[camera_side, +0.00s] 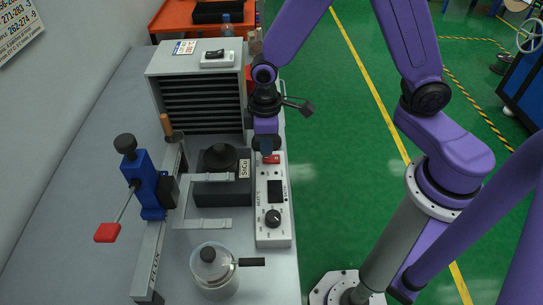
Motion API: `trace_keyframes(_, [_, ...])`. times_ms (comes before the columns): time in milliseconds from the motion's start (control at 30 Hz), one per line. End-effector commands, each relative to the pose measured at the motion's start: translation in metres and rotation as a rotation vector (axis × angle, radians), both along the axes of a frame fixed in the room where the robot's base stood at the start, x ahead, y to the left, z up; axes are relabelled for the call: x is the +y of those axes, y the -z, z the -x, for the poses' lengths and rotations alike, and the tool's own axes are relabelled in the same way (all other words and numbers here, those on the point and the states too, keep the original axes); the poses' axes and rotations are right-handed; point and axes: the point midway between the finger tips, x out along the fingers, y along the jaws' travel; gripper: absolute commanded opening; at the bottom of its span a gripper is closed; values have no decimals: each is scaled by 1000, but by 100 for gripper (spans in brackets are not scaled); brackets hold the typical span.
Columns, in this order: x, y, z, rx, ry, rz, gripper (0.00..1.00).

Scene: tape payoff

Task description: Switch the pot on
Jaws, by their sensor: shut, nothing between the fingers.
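A dark square pot (224,190) with a black round lid and a label reading SnCu stands at the middle of the bench. To its right is a long white control box (262,237) with a dark display (275,190) and a black knob (273,218). A red rocker switch (272,159) sits at the far end of the control box. My purple gripper (266,152) points down, shut and empty, right at this switch. It partly hides the switch's far side. I cannot tell whether it touches the switch or which way the switch is set.
A blue clamp (151,190) with a red-tipped lever stands on a rail at left. A clear jar (214,282) with a black-knobbed lid is in front. A grey drawer cabinet (168,70) bearing another switch box (217,59) stands behind. The bench's left side is clear.

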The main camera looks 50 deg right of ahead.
Motion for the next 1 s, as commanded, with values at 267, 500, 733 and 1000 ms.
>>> trace_keyframes(267, [0,0,0,0,0,0,0])
trace_keyframes(500, [0,0,0,0,0,0,0])
trace_keyframes(733, [0,2,0,0,0,0,0])
trace_keyframes(1000, [0,6,0,1,0,1,0])
